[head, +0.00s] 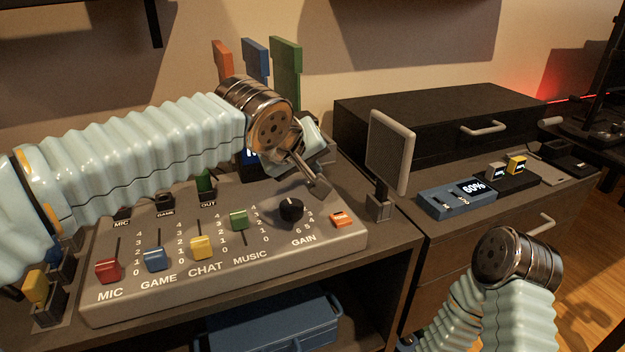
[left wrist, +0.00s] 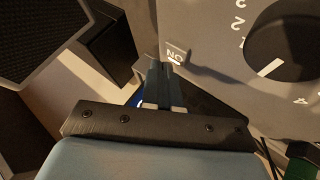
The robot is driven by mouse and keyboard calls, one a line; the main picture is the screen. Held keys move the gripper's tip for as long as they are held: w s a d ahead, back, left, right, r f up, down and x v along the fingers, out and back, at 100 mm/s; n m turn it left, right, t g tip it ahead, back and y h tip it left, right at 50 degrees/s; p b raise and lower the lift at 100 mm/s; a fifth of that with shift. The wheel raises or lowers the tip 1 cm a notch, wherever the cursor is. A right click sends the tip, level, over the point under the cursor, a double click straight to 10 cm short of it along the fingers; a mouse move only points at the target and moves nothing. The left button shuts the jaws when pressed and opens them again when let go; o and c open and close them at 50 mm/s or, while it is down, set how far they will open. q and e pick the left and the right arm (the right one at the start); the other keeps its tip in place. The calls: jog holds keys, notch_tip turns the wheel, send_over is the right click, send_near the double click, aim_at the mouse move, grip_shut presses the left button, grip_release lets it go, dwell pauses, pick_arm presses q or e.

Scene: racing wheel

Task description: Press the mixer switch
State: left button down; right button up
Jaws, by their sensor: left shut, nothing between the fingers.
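The grey mixer (head: 235,262) stands on the desk, with red, blue, yellow and green sliders and a black GAIN knob (head: 291,209). A small orange and white switch (head: 342,219) sits at its right end. My left gripper (head: 320,188) is shut and empty, above the mixer's back right part, behind and slightly left of the switch and apart from it. In the left wrist view, the closed fingertips (left wrist: 163,66) show beside an "ON" label (left wrist: 175,54), with the knob (left wrist: 284,42) at upper right. The orange of the switch does not show there. My right gripper is hidden.
An upright framed panel on a stand (head: 388,152) is just right of the mixer. A blue device reading 60% (head: 457,198) lies on the right cabinet. Orange, blue and green upright pieces (head: 286,75) stand behind. My right forearm is at lower right.

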pick_arm(q)
jog(key=shift+f, duration=0.1)
jog(key=shift+f+b, duration=0.4)
jog(key=shift+b, duration=0.2)
jog(key=shift+r+p, duration=0.35)
jog(key=shift+r, duration=0.15)
notch_tip(320, 180, up, 6)
jog(key=p, duration=0.4)
jog(key=shift+p, duration=0.3)
